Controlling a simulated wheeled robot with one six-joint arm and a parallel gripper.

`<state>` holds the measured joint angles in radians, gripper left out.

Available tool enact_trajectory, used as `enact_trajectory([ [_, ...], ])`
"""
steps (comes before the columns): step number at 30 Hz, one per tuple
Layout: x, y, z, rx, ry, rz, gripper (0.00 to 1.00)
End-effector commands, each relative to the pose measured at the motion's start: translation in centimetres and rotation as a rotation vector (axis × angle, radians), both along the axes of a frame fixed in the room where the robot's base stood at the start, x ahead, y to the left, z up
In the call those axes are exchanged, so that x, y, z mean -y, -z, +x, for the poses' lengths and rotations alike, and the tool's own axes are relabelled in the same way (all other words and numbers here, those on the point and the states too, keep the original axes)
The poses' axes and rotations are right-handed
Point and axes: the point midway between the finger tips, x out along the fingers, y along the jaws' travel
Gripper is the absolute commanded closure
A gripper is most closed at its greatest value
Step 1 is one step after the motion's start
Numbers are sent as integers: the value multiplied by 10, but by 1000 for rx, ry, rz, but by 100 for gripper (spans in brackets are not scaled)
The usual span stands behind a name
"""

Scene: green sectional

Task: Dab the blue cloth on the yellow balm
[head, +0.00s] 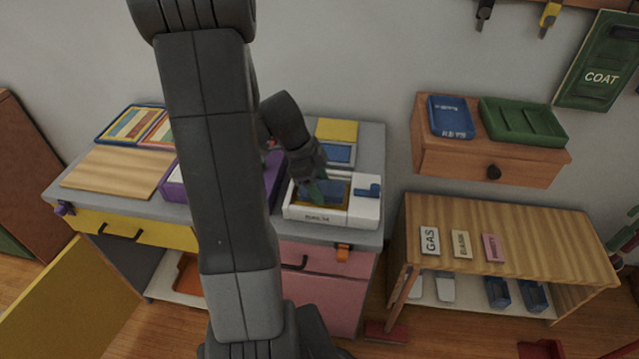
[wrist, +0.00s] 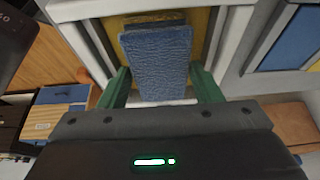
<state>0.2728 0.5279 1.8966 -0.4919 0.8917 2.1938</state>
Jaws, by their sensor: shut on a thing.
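The blue cloth (wrist: 157,62) is a folded, textured pad. In the wrist view it sits between the two green fingers of my gripper (wrist: 160,90), which is shut on it. The yellow balm (wrist: 201,30) shows behind and beside the cloth, inside a white-rimmed tray. In the head view my gripper (head: 319,190) points down over the white tray (head: 300,212) on the grey counter, and the cloth is mostly hidden there. The balm (head: 340,193) shows beside the fingers. I cannot tell whether the cloth touches the balm.
A purple box (head: 172,190) stands left of the tray, partly behind my arm. A wooden shelf (head: 520,235) and wall drawer (head: 455,160) stand to the right.

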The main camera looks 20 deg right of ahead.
Motion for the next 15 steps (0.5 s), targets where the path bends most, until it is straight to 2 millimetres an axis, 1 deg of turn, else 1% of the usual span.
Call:
enact_trajectory([
  [5,0,-8,0,1,1,1,67],
  [15,0,-37,0,1,0,0,67],
])
